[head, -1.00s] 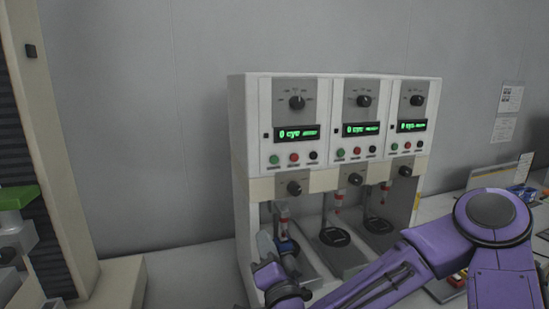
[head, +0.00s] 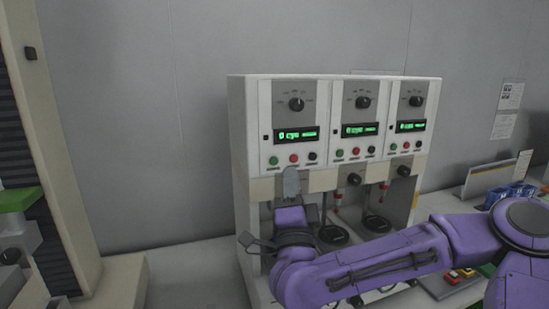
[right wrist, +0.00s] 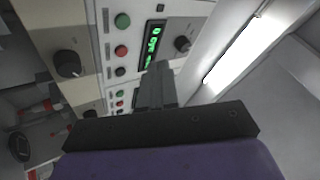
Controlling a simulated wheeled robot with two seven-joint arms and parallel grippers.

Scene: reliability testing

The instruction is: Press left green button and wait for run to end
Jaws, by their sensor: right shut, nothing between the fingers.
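The testing machine (head: 249,125) has three side-by-side panels, each with a green, a red and a black button under a lit display. The left green button (head: 273,160) is uncovered on the left panel; it also shows in the right wrist view (right wrist: 122,21). The left display (head: 296,135) reads "0 cyc". My right gripper (head: 291,172) is shut and empty, pointing up just below the left panel's red button (head: 294,158), right of and below the green one. Its fingers show in the right wrist view (right wrist: 160,72). Contact cannot be judged. My left gripper is out of view.
Lower knobs (head: 353,180) stick out beneath the panels, above bays with round black bases. A tall beige machine (head: 50,140) stands at the left. Blue bins (head: 510,193) and small coloured items sit on the bench at right. Bench left of the testing machine is clear.

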